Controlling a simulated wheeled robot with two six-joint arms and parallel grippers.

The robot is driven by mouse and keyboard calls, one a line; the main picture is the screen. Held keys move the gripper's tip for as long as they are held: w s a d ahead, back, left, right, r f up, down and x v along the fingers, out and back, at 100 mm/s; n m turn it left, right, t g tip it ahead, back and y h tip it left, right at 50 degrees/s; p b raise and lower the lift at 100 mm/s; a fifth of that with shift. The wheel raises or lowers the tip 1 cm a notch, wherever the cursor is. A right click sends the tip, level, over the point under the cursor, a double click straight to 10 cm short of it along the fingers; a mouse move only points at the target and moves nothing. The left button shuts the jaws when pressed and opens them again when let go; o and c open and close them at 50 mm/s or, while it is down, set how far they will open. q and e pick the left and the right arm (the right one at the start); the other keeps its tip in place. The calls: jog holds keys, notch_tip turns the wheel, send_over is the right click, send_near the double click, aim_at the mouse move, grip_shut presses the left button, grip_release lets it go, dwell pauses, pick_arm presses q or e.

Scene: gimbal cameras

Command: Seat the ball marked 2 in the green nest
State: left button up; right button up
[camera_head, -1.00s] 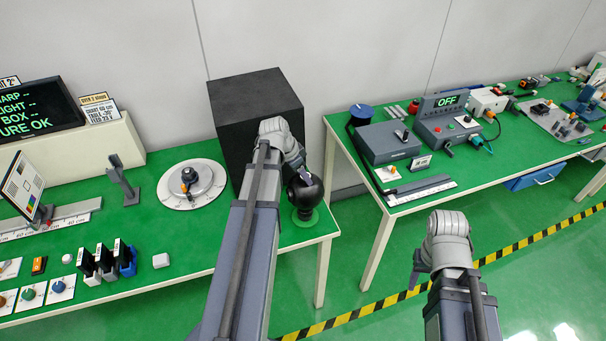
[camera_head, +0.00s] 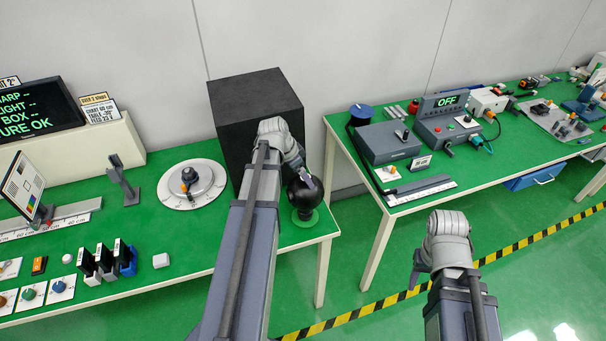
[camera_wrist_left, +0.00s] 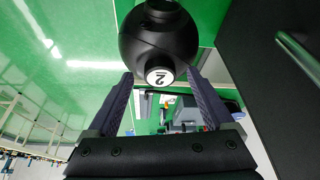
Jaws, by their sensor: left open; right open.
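I cannot tell whether the green disc is the green nest. My left gripper (camera_wrist_left: 160,74) is open, its two fingers on either side of the marked face; contact is unclear. In the head view it is mostly hidden behind my arm. My right gripper (camera_head: 416,272) is open, clear of the tables.
A large black box (camera_head: 255,110) stands just behind the ball. A round white dial plate (camera_head: 175,200) lies to its left. The right table (camera_head: 400,208) carries grey instruments, with a floor gap between the tables.

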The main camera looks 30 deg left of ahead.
pick_arm(q)
jog(key=p+v, duration=0.6)
jog(key=v, duration=0.1)
dwell(0.6)
jog(key=s+d+f+g+y+b, duration=0.1)
jog(key=s+d, duration=0.3)
jog(key=d, duration=0.6)
jog(key=s+d+f+n+g+y+b, duration=0.1)
jog(key=s+d+f+b, duration=0.2)
jog(key=d, duration=0.8)
jog(key=s+d+f+n+g+y+b, duration=0.1)
jog(key=s+d+f+g+b, duration=0.1)
jog(key=s+d, duration=0.4)
jog(key=d+f, duration=0.1)
jog(key=d, duration=0.4)
jog(key=shift+d+f, duration=0.2)
jog(key=shift+f, duration=0.15)
jog(key=shift+c, duration=0.3)
